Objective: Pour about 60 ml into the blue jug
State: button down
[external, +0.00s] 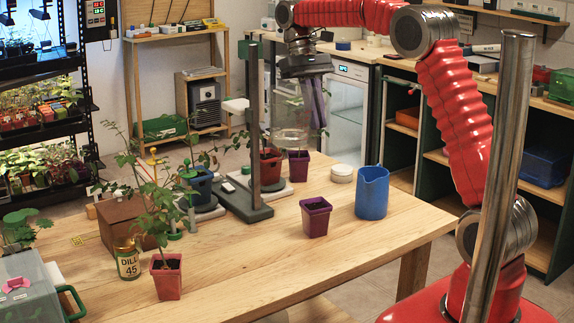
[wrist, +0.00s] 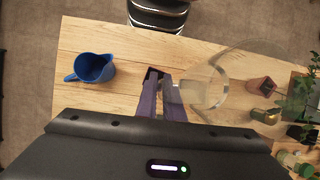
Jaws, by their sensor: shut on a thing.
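The blue jug (external: 372,193) stands upright on the table near its right side, with its mouth open; it also shows at the left of the wrist view (wrist: 94,69). My gripper (external: 318,122) is above the table, behind and to the left of the jug. Its fingers (wrist: 161,82) are shut on a clear see-through vessel (external: 289,122), whose round rim (wrist: 226,76) lies to the right of the fingers in the wrist view. The vessel is in the air, apart from the jug. I cannot make out the liquid level in it.
A purple pot (external: 316,217) stands left of the jug. A white round lid or dish (external: 342,173) lies behind the jug. A dark post on a stand (external: 254,120) and potted plants are close to the vessel's left. The table's front right is clear.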

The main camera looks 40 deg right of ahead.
jog(key=w+d+f+m, duration=0.1)
jog(key=d+f, duration=0.3)
jog(key=d, duration=0.9)
jog(key=d+f+m+y, duration=0.1)
jog(key=d+f, duration=0.2)
jog(key=d, duration=1)
jog(key=w+d+f+m, duration=0.1)
jog(key=d+f, duration=0.3)
jog(key=d, duration=0.9)
jog(key=s+d+f+n+h, duration=0.1)
jog(key=d+f, duration=0.3)
jog(key=f, duration=0.9)
jog(key=shift+s+f+n, duration=0.2)
jog(key=shift+f+n, duration=0.05)
jog(key=shift+n, duration=0.65)
jog(key=shift+r, duration=0.15)
jog(key=a+r+m+h, duration=0.1)
jog(key=a+r+h, duration=0.3)
jog(key=r+h, duration=0.2)
jog(key=a+r+m+h+p, duration=0.1)
jog(key=a+r+h, duration=0.2)
jog(key=r, duration=0.7)
jog(key=shift+s+a+r+m+h, duration=0.3)
jog(key=shift+s+a+h, duration=0.05)
jog(key=shift+h, duration=1.05)
